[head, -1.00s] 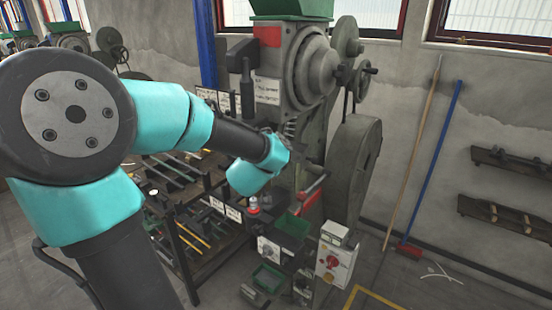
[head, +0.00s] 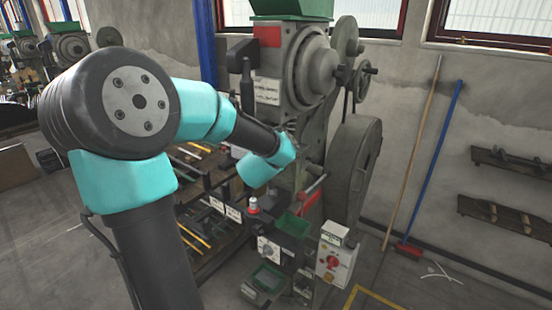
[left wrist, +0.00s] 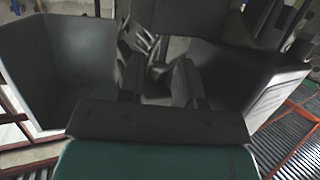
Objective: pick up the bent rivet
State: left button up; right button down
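I cannot make out the bent rivet in either view. In the head view my left arm reaches from the left to the front of the rivet press (head: 310,65); its gripper is hidden behind the teal wrist. In the left wrist view my left gripper (left wrist: 158,78) shows two dark fingers standing apart, with a gap between them. Blurred grey metal shapes show in and beyond that gap; I cannot tell what they are. A dark bin wall (left wrist: 50,65) is at left and another dark bin (left wrist: 240,75) with a white label at right. My right gripper is out of view.
A green tray (head: 298,226) sits on the press front, with a lower green bin (head: 268,277) below it. A control box (head: 334,262) with a red knob stands to the right. A tool rack stands left of the press.

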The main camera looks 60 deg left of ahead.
pick_arm(q)
jog(key=shift+c, duration=0.5)
grip_shut()
jog(key=shift+r, duration=0.1)
jog(key=shift+r, duration=1.5)
jog(key=shift+s+d+r, duration=0.1)
jog(key=shift+r, duration=0.15)
jog(key=s+d, duration=1.1)
jog(key=s, duration=0.2)
jog(key=shift+s+d+f, duration=0.15)
jog(key=shift+s+d, duration=0.05)
jog(key=shift+d, duration=0.1)
